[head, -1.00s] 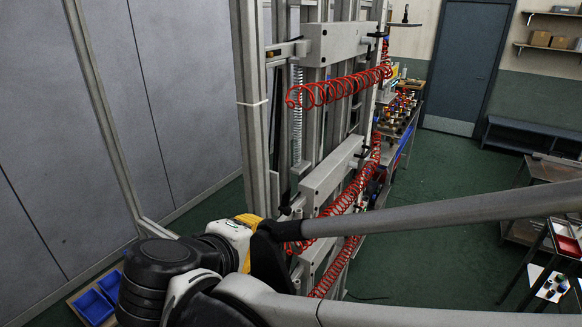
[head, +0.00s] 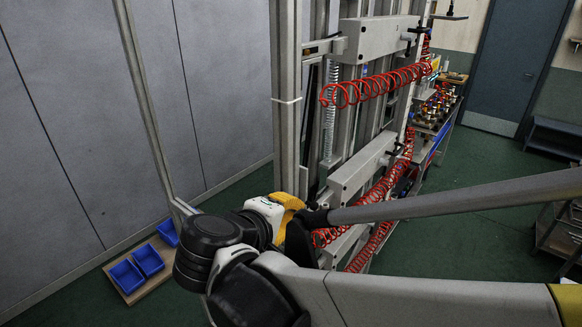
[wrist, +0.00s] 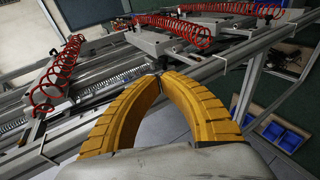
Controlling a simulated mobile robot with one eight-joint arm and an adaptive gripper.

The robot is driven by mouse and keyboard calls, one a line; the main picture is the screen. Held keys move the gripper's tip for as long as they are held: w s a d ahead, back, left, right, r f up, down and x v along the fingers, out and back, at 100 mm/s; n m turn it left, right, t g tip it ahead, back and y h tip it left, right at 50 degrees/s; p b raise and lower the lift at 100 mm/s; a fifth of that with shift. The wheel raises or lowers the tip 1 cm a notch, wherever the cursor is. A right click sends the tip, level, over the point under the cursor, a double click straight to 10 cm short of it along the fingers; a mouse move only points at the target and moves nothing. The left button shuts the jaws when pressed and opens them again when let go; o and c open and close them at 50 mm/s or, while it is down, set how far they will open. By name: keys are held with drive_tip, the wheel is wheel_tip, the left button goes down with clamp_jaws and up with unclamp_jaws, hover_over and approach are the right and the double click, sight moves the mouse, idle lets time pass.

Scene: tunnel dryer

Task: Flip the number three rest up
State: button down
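My gripper (wrist: 162,76) has yellow ribbed fingers that curve in and meet at the tips, with nothing seen between them. In the head view its yellow part (head: 287,204) is beside the lower left of the tall grey frame (head: 287,90), mostly behind my arm. In the wrist view the fingertips are in front of a grey rail of the frame; I cannot tell whether they touch it. The frame carries grey beam blocks (head: 372,40) (head: 362,167) with small black handles. No number is readable, so I cannot tell which part is the number three rest.
Red coiled hoses (head: 375,84) hang along the frame and show in the wrist view (wrist: 55,78). Blue bins (head: 148,260) sit on a board on the floor at left. A bench with fittings (head: 436,108) stands beyond the frame. Green floor at right is partly clear.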

sight(309, 205)
drive_tip(key=x, duration=0.8)
drive_tip(key=shift+w+f+p, duration=0.1)
drive_tip(key=shift+w+p, duration=0.15)
drive_tip(key=shift+p, duration=0.1)
